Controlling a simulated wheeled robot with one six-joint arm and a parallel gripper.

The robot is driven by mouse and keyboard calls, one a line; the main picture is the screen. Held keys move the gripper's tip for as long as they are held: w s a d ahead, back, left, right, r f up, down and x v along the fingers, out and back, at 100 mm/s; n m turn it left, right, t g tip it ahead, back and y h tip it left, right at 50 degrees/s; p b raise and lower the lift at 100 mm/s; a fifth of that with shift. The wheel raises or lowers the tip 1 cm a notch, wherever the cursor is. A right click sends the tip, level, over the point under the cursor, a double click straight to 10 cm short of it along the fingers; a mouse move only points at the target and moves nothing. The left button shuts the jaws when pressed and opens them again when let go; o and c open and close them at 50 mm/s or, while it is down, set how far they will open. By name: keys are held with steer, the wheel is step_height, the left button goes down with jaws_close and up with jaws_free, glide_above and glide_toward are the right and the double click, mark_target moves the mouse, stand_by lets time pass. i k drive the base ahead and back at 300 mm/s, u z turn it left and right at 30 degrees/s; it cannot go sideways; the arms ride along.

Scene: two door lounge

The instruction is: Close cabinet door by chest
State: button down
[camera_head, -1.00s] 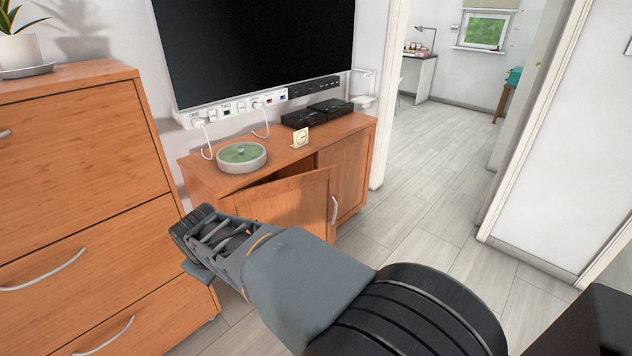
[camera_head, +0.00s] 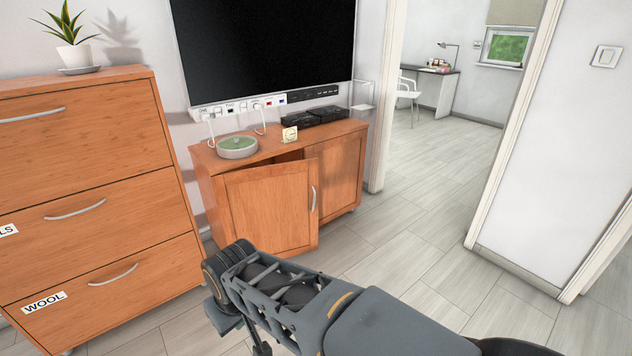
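The low wooden cabinet (camera_head: 207,200) stands under the wall screen. Its left door (camera_head: 270,207) is partly open, swung out toward me, with a dark gap along its top. A silver handle (camera_head: 314,199) sits at this door's right edge. The right door (camera_head: 338,174) looks shut. The wooden chest of drawers (camera_head: 95,170) stands at the left with its drawers shut. My gripper (camera_head: 222,285) is at the bottom centre, in front of and below the open door, apart from it in the picture. I cannot make out whether its fingers are open or shut.
A green-topped round dish (camera_head: 238,148), a small clock (camera_head: 289,134) and black boxes (camera_head: 315,116) stand on the cabinet. A potted plant (camera_head: 70,38) stands on the chest. Tiled floor (camera_head: 400,225) is clear to the right, through a doorway.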

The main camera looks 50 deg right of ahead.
mark_target(275, 207)
steer(key=z, duration=1.1)
steer(key=i, duration=1.25)
steer(key=u, duration=0.5)
